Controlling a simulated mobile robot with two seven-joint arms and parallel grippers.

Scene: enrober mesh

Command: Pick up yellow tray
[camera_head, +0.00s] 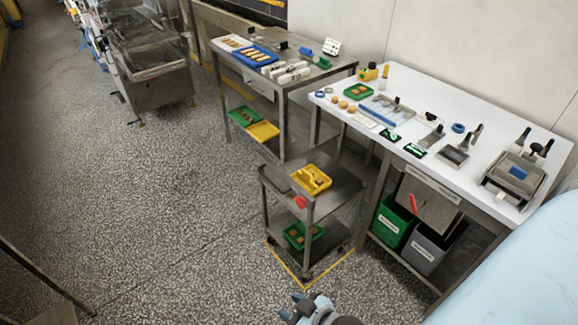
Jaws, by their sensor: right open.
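A yellow tray (318,187) sits on the top shelf of a small grey cart in the middle of the view, with small items in it. Another flat yellow tray (262,131) lies on the lower shelf of the metal table behind. My right gripper (291,306) is at the bottom edge, open, well apart from the cart and both trays. Its fingers are small and partly cut off by the frame. My left gripper is not in view.
The cart (339,183) has a green tray (296,242) on its lower shelf and yellow floor tape around it. A white-topped workbench (465,110) with several tools stands to its right, bins below. Open floor (170,200) lies left. A machine (150,60) stands at the back left.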

